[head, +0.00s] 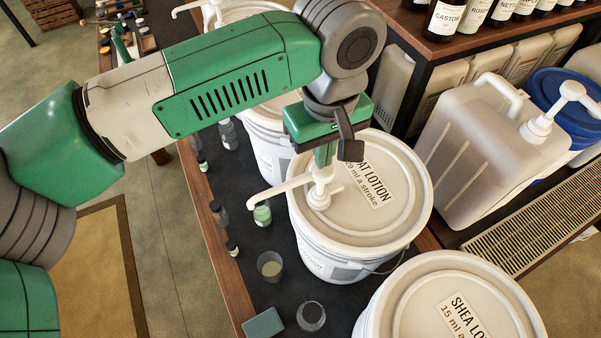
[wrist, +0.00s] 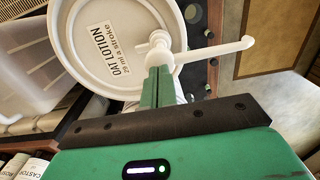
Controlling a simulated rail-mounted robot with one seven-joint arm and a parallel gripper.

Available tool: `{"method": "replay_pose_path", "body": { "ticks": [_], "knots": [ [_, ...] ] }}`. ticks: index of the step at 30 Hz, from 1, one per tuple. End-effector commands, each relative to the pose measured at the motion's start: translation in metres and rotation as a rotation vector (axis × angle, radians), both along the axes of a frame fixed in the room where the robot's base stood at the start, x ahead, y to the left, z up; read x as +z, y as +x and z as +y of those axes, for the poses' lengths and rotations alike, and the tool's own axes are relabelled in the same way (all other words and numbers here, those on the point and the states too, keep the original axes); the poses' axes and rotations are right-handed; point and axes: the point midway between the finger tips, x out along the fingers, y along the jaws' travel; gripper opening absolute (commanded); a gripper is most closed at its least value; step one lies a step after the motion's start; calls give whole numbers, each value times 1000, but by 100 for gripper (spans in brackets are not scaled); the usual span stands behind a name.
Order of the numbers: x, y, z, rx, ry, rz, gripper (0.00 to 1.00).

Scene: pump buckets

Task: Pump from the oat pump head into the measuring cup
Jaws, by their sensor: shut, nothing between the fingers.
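The oat lotion bucket (head: 400,212) is white, with a label reading "OAT LOTION" and "29 ml a stroke" on its lid. Its white pump head (head: 320,180) stands on the lid, and the spout points left, beyond the bucket's rim. My gripper (head: 324,160) is shut and empty, fingers pointing down at the top of the pump head. In the wrist view the fingertips (wrist: 158,72) meet or nearly meet the pump head (wrist: 158,50); contact is unclear. A clear cup with pale contents (head: 270,266) stands on the dark mat; a second clear vessel (head: 311,317) stands nearer. Which is the measuring cup is unclear.
The shea lotion bucket (head: 410,305) stands at the near right, and another white bucket (head: 262,125) is behind. Small bottles (head: 262,213) line the mat's left side. A grey-green block (head: 263,323) lies near the cups. A large jug (head: 475,150) stands at right.

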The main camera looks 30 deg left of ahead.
Motion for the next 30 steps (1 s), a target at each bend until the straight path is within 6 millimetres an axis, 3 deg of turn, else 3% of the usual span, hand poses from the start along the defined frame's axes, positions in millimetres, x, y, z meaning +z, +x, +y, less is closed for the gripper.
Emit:
{"method": "replay_pose_path", "body": {
  "ticks": [17, 30],
  "knots": [
    [-17, 0, 0, 0, 0, 0, 0],
    [-42, 0, 0, 1, 0, 0, 0]
  ]
}}
